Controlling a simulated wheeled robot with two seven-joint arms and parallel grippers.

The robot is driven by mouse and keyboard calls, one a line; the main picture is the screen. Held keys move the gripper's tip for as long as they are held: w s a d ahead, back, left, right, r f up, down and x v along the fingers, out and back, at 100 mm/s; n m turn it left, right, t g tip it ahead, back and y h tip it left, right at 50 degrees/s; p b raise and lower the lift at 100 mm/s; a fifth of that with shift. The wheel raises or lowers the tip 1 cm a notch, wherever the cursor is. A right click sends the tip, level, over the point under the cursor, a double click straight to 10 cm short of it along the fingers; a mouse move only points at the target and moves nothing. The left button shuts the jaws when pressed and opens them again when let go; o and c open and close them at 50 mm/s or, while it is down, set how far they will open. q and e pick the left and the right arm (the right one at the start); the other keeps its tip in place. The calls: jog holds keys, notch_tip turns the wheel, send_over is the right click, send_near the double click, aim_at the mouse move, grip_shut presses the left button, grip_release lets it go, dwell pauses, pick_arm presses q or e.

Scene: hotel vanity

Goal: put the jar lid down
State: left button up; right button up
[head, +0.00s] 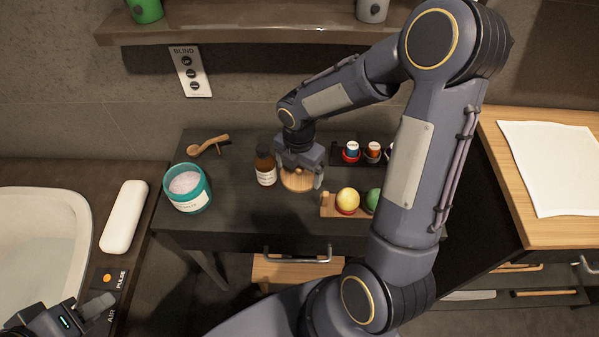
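The jar lid (297,182) is a round, light wooden disc over the dark vanity top. My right gripper (299,176) points down above it, with its fingers spread to about the lid's width on opposite sides. I cannot tell whether they press on its rim, or whether the lid rests fully on the surface. The teal jar (189,201) stands without a lid at the left of the vanity top, white contents showing. My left gripper (98,306) is low at the left edge, partly seen, away from these things; its opening is unclear.
A brown bottle (265,168) stands close left of the lid. A wooden tray (328,207) with round yellow and green items is close right; a dark rack (343,154) with small capped containers is behind. A wooden scoop (208,146) lies behind the jar. Open surface lies between jar and bottle.

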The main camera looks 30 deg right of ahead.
jog(key=c, duration=0.3)
